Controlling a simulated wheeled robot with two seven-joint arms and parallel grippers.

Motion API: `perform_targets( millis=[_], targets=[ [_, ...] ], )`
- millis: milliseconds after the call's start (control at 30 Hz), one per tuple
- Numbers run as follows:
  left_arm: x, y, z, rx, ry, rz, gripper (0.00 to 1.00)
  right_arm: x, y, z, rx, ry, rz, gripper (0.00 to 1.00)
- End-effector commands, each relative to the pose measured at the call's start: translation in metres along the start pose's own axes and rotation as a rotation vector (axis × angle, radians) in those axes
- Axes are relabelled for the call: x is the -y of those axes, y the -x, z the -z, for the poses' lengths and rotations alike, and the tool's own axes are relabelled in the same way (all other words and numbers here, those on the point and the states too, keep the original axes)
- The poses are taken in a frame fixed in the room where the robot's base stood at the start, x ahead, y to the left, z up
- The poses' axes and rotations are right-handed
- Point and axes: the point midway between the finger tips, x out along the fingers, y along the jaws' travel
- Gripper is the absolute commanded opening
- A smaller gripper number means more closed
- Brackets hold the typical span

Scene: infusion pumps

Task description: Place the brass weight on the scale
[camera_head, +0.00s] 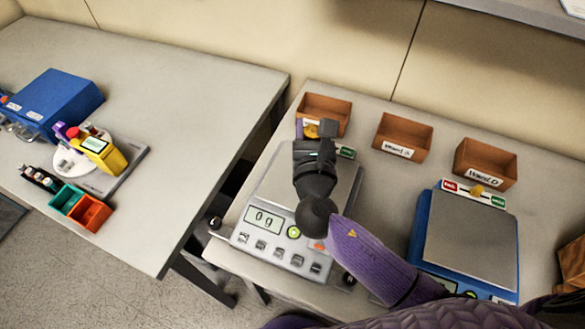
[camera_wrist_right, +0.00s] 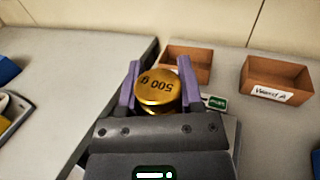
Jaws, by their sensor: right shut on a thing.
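The brass weight, marked 500 g, (camera_wrist_right: 158,88) sits between the two purple fingers of my right gripper (camera_wrist_right: 158,84) in the right wrist view. In the head view my right gripper (camera_head: 315,130) is over the far edge of the grey scale, and a bit of the brass weight (camera_head: 310,131) shows there. The grey scale (camera_head: 272,186) displays 0 g, and my arm hides much of its plate. A blue scale (camera_head: 472,252) stands to the right, its plate bare. The gap between weight and surface cannot be told. My left gripper is not in view.
Open brown boxes (camera_head: 402,137) line the back, two with ward labels. Red-and-green signs stand behind the scales; the one by the blue scale (camera_head: 475,192) bears a brass-coloured piece. The left table holds a blue box (camera_head: 55,100), a yellow device (camera_head: 100,152) and small bins (camera_head: 80,207).

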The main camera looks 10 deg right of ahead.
Motion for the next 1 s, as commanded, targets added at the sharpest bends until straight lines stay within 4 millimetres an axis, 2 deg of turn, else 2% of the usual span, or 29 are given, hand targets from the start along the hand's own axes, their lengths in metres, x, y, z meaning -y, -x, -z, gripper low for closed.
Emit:
perform_targets(
  millis=[33,100,267,433,767,800,967,1000],
  targets=[
    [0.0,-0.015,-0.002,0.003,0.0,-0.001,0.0,0.0,0.0,0.022,-0.004,0.004,-0.001,0.0],
    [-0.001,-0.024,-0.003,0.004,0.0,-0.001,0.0,0.0,0.0,0.038,-0.003,0.003,0.0,0.0],
    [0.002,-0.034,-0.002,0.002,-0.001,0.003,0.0,0.001,-0.001,0.056,0.0,0.002,0.001,0.0],
    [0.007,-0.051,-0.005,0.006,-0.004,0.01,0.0,0.001,-0.001,0.087,-0.001,0.003,0.003,0.0],
    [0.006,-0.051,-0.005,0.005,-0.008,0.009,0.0,0.001,-0.001,0.088,0.001,0.001,0.003,0.0],
    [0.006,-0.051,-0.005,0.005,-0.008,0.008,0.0,0.001,0.0,0.09,-0.001,0.001,0.003,0.49],
    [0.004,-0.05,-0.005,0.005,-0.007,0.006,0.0,0.001,0.0,0.089,-0.001,0.001,0.003,0.82],
    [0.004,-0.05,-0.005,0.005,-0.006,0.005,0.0,0.001,0.0,0.089,-0.001,0.001,0.003,0.82]
  ],
)
